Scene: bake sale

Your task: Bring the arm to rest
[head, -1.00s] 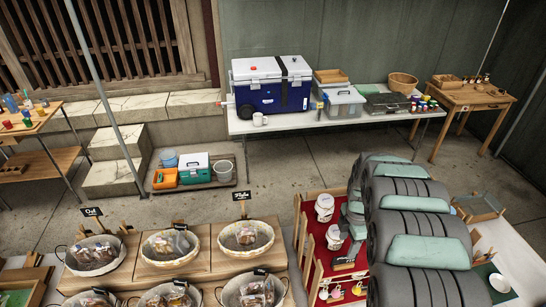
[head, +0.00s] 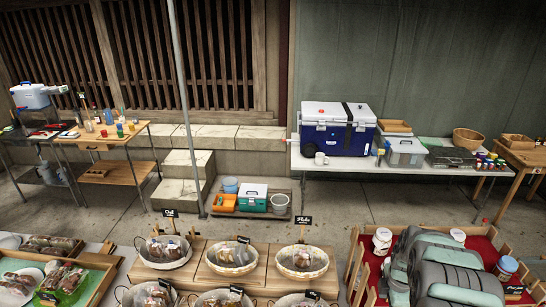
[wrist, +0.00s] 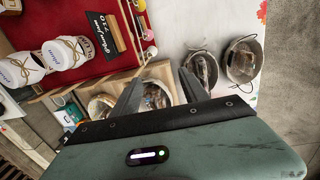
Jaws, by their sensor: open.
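My arm (head: 445,272) shows at the lower right of the head view as grey and pale green segments over a red-lined display. My gripper (wrist: 160,76) shows in the wrist view with its two dark fingers spread apart and nothing between them. Baskets of wrapped goods lie beyond the fingers. In the head view I cannot make out the fingertips.
The red display (wrist: 98,58) with white jars (wrist: 28,68) and a black sign (wrist: 103,33) lies close to my gripper. Round baskets (head: 302,276) stand left of my arm. A blue cooler (head: 338,137) stands on the back table. Bare floor (head: 370,205) lies between.

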